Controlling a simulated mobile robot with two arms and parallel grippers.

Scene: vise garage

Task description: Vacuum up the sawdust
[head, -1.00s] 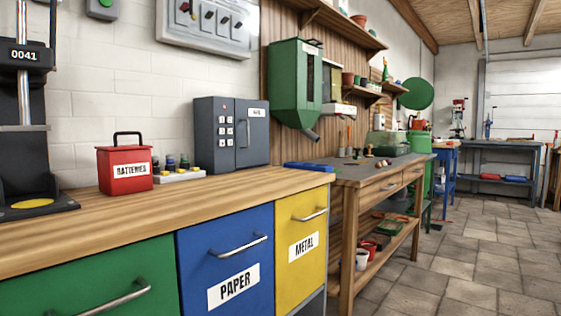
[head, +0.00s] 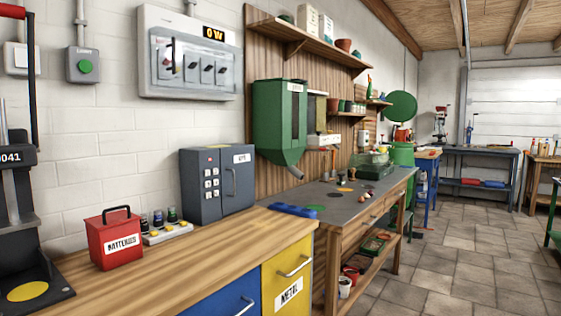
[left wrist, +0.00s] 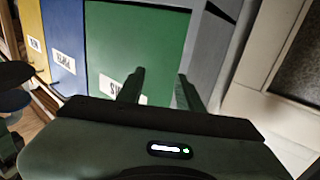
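I cannot make out a vacuum or sawdust in either view. My left gripper (left wrist: 160,88) shows in the left wrist view, its two dark green fingers apart with nothing between them. Beyond the fingers is a green cabinet front (left wrist: 128,45) with a partly hidden label. No gripper shows in the head view, and my right gripper is in neither view.
A wooden counter (head: 190,255) holds a red batteries box (head: 114,245) and a grey keypad safe (head: 218,181). A grey-topped workbench (head: 330,203) stands beyond it, below a green hopper (head: 280,122). The tiled floor (head: 440,260) at right is clear.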

